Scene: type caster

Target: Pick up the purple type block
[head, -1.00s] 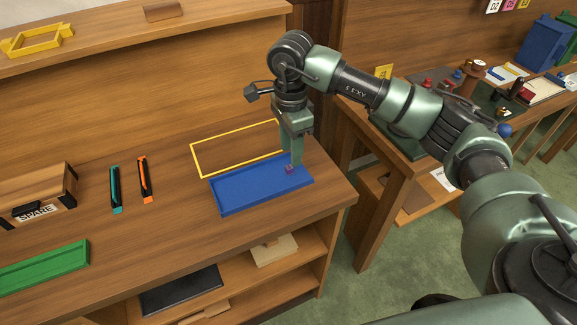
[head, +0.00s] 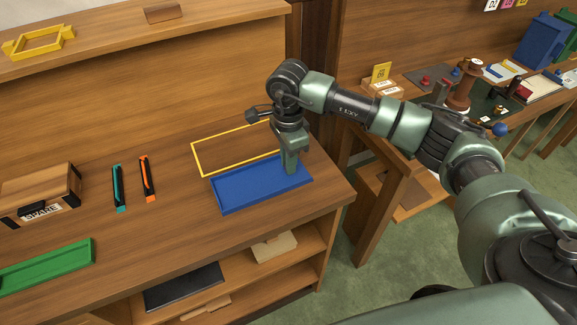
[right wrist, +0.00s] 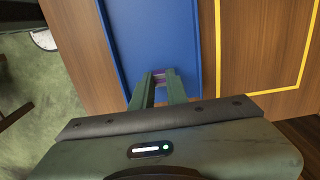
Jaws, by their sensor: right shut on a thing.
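The purple type block (right wrist: 159,78) shows between the fingertips of my right gripper (right wrist: 159,82) in the right wrist view. The gripper is shut on it, over the blue tray (right wrist: 153,30). In the head view my right gripper (head: 291,170) points down at the right end of the blue tray (head: 245,190), and its fingers hide the block. I cannot tell whether the block still touches the tray floor. My left gripper is in neither view.
A yellow outline (head: 222,150) lies behind the tray. A teal tool (head: 118,188) and an orange tool (head: 147,180) lie left of it, with a SPARE box (head: 40,195) and green tray (head: 45,268) farther left. A shelf ledge (head: 130,30) runs behind.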

